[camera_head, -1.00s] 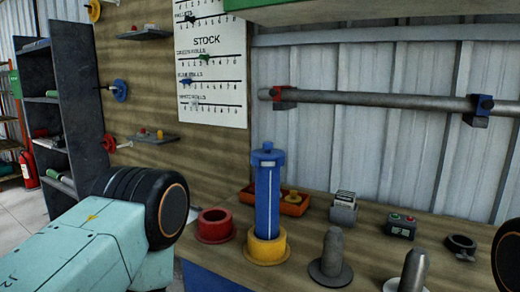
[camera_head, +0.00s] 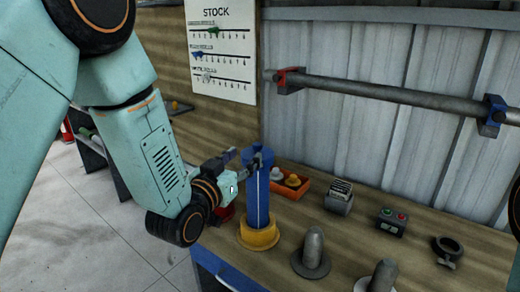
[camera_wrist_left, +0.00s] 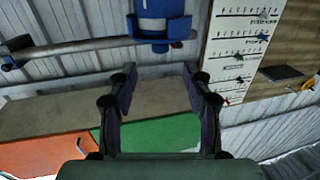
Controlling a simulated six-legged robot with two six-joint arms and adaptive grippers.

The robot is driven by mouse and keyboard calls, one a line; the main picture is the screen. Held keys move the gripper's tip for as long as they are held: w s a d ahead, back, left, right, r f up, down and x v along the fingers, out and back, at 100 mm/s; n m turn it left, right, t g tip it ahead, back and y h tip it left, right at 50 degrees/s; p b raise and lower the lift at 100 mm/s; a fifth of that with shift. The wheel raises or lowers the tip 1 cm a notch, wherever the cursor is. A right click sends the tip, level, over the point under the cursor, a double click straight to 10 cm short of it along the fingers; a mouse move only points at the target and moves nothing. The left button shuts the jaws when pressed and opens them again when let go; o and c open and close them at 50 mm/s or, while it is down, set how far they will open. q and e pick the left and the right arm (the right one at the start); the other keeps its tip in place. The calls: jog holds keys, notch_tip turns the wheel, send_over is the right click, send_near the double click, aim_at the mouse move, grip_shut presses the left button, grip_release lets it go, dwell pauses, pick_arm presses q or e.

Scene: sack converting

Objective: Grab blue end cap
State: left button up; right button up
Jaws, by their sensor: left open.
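The blue end cap (camera_head: 257,148) sits on top of an upright blue roll (camera_head: 258,205), which stands in a yellow base (camera_head: 258,238) on the bench. My left gripper (camera_head: 247,158) is open at the top of the roll, and one finger partly covers the cap. I cannot tell whether it touches. In the left wrist view, the open fingers (camera_wrist_left: 161,80) have nothing between them. A blue and white cylindrical thing (camera_wrist_left: 163,12) shows beyond them; I cannot tell if it includes the end cap. My right gripper is out of view.
An orange tray (camera_head: 304,190) with grey and yellow pieces lies behind the roll. A card box (camera_head: 339,200), a button box (camera_head: 390,224), a dark ring (camera_head: 447,250) and grey posts (camera_head: 313,248) stand to the right. A bar (camera_head: 390,95) runs along the wall.

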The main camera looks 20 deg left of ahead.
aim_at(254, 148)
pick_arm(q)
jog(key=w, duration=0.5)
jog(key=shift+w+d+f, duration=0.15)
jog(key=shift+w+f, duration=0.15)
jog(key=shift+w, duration=0.05)
jog(key=shift+w+d, duration=0.15)
jog(key=shift+w, duration=0.05)
jog(key=shift+d+r, duration=0.15)
jog(key=shift+s+r, duration=0.1)
jog(key=shift+s, duration=0.05)
jog(key=shift+w+a+f, duration=0.2)
jog(key=shift+c, duration=1.4)
jog(key=shift+w, duration=0.1)
jog(key=shift+c, duration=0.8)
jog(key=shift+s+d+r, duration=0.15)
jog(key=shift+s+d, duration=0.05)
jog(key=shift+s, duration=0.05)
jog(key=c, duration=0.5)
jog(key=shift+c, duration=0.5)
jog(key=shift+w+a, duration=0.15)
grip_shut()
